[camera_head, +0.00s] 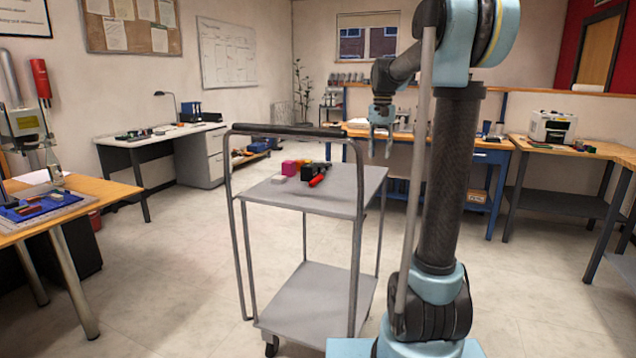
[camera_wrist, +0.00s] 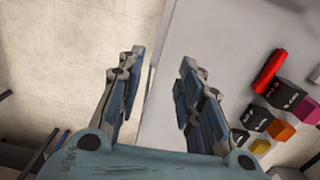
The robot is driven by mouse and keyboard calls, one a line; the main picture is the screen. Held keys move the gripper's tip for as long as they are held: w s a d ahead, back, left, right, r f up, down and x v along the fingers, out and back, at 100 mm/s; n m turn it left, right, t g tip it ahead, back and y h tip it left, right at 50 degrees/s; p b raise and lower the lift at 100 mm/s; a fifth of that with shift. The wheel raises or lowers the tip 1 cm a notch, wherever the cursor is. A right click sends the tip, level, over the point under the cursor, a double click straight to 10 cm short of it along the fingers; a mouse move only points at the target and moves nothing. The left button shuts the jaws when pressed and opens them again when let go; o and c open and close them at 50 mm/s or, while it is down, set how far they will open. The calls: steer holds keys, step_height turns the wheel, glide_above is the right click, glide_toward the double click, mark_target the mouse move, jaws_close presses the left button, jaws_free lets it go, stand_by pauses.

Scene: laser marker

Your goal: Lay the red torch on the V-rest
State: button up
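The red torch (camera_head: 317,180) lies on the grey cart top (camera_head: 345,199) among small blocks. In the wrist view the red torch (camera_wrist: 269,71) lies right of my gripper, next to a black block (camera_wrist: 284,93). My gripper (camera_head: 380,143) is above the far right side of the cart, pointing down. In the wrist view my gripper (camera_wrist: 162,58) has its fingers spread with nothing between them, over the cart's edge. I cannot make out the V-rest for certain in either view.
A magenta block (camera_head: 289,168) and several other small blocks crowd the torch. At left, a wooden table (camera_head: 100,190) holds a blue board (camera_head: 38,205) with small items. Floor around the cart is clear.

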mark_target(318, 178)
steer(key=shift+o, duration=0.3)
steer(key=shift+d, duration=0.15)
